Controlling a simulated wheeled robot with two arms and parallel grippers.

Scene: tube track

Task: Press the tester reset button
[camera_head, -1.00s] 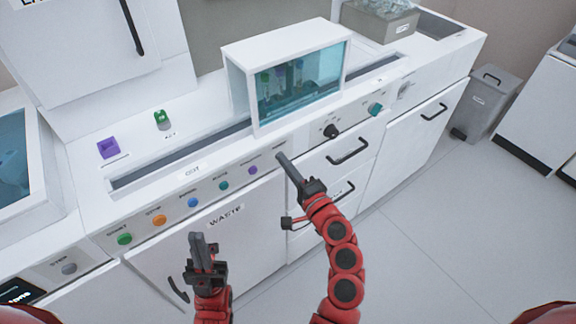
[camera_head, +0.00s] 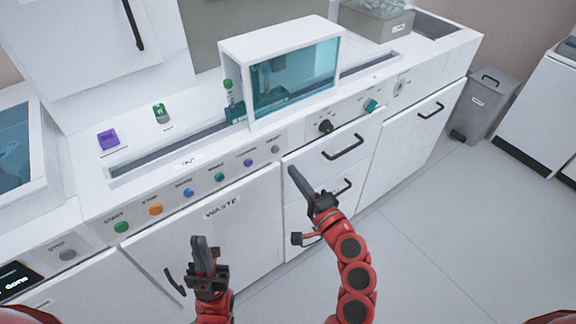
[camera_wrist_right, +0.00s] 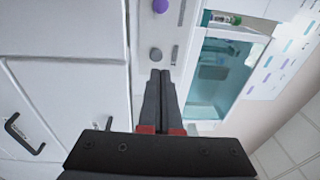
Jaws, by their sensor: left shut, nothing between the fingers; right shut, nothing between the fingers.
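A row of round buttons runs along the counter's front panel: green (camera_head: 121,228), orange (camera_head: 155,209), blue (camera_head: 189,193), teal (camera_head: 219,177), purple (camera_head: 248,162) and grey (camera_head: 275,149). The labels at the right end are too small to read surely. The grey button also shows in the right wrist view (camera_wrist_right: 155,54), just beyond my right gripper's fingertips (camera_wrist_right: 161,72). My right gripper (camera_head: 293,170) is shut and empty, seen just below and right of the grey button, apparently apart from it. My left gripper (camera_head: 200,239) is shut and empty before the WASTE door.
A clear-fronted white box (camera_head: 290,80) straddles the counter's track slot (camera_head: 150,157). A green-capped tube (camera_head: 228,88) in a teal carrier (camera_head: 236,112) stands at its left side. A black knob (camera_head: 326,127) and drawer handles lie to the right.

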